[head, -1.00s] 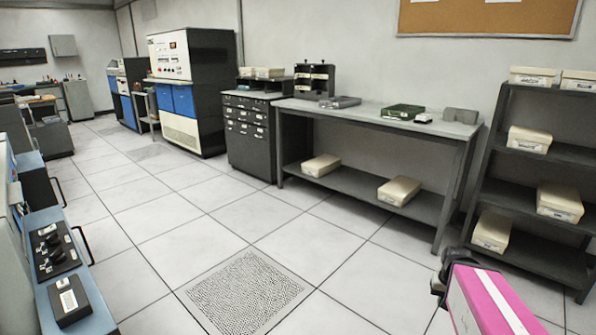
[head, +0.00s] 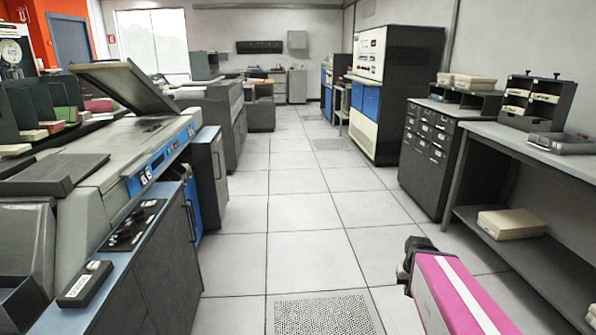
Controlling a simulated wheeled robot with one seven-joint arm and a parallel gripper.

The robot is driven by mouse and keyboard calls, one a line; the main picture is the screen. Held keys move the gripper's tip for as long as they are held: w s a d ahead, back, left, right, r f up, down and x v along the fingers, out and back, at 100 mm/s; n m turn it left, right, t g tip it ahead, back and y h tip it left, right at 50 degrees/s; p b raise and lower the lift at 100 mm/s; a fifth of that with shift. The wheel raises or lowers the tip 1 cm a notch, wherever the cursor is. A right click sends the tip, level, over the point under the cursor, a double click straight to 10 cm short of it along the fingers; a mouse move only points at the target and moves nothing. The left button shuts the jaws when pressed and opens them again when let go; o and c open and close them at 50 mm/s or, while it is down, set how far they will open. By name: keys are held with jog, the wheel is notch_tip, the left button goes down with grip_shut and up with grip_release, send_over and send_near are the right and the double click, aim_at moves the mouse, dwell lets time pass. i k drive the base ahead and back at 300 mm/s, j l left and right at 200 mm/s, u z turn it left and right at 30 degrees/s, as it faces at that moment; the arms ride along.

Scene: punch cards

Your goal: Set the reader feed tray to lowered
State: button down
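A grey machine (head: 165,133) with a blue button strip stands at the left in the head view. A flat dark panel (head: 122,86) on it is tilted up. I cannot tell whether this panel is the reader feed tray. My gripper (head: 407,268) is the small dark part at the lower right, at the end of my pink and white arm link. It is over the aisle floor, well apart from the grey machine and touching nothing visible. Its fingers are too small and foreshortened to tell open from shut.
A tiled aisle (head: 300,215) runs clear ahead, with a perforated floor tile (head: 322,314) in front. A blue counter with a dark switch panel (head: 133,224) is at near left. A grey workbench (head: 545,155) and a dark drawer cabinet (head: 428,150) line the right.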

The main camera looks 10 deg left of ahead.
aim_at(125, 83)
jog(key=i+j+u, duration=0.2)
jog(key=u, duration=0.2)
jog(key=i+u, duration=0.8)
jog(key=i+l+u, duration=0.1)
jog(key=i+u, duration=0.3)
jog(key=k, duration=0.1)
